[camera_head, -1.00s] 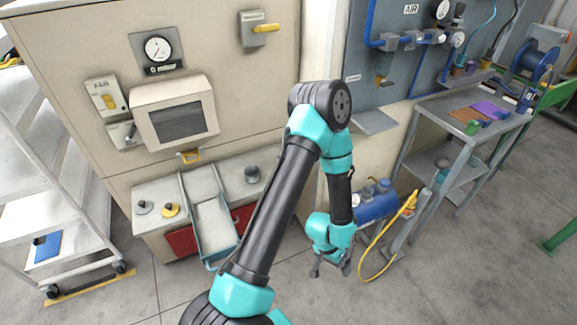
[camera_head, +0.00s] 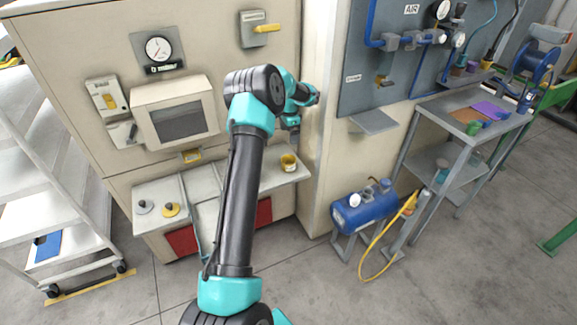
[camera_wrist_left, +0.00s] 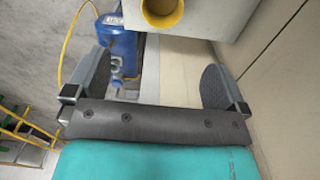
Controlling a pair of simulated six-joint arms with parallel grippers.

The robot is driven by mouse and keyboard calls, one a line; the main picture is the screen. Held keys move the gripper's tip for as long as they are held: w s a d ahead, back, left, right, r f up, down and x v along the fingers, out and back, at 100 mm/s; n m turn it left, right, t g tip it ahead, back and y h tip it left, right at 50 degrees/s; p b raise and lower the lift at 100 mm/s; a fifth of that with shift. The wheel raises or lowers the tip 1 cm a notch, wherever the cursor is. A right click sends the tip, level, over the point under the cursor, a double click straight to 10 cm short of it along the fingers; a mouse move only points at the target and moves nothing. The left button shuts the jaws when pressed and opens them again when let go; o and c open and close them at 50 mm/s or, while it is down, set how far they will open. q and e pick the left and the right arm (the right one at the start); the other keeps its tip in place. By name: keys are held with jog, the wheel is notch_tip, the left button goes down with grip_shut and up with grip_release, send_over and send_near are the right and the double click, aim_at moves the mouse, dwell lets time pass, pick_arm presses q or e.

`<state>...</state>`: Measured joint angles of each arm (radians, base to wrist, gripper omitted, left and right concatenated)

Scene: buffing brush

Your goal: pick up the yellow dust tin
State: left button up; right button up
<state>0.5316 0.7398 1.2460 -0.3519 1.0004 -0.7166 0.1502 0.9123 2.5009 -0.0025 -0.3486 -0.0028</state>
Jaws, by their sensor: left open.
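The yellow dust tin (camera_head: 289,163) stands on the right end of the machine's pale ledge, its open top facing up. In the left wrist view a round yellow rim with a dark inside, the tin (camera_wrist_left: 162,12), is cut off by the top edge. My left gripper (camera_head: 295,139) is just above the tin in the head view, small and partly hidden by its own wrist. In the wrist view the left gripper (camera_wrist_left: 156,78) has its fingers wide apart with nothing between them. My right gripper is not in view.
A blue compressor (camera_head: 363,208) stands on the floor at right, with a yellow hose. My arm hides part of the ledge.

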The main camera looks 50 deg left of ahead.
pick_arm(q)
jog(key=shift+s+a+r, duration=0.1)
jog(key=shift+a+r, duration=0.1)
jog(key=shift+a, duration=0.1)
jog(key=shift+f, duration=0.1)
send_over(289, 162)
jog(key=s+d, duration=0.2)
notch_tip(289, 162, down, 12)
jog(key=shift+f, duration=0.1)
jog(key=shift+f, duration=2.5)
jog(key=shift+c, duration=0.5)
jog(key=c, duration=1)
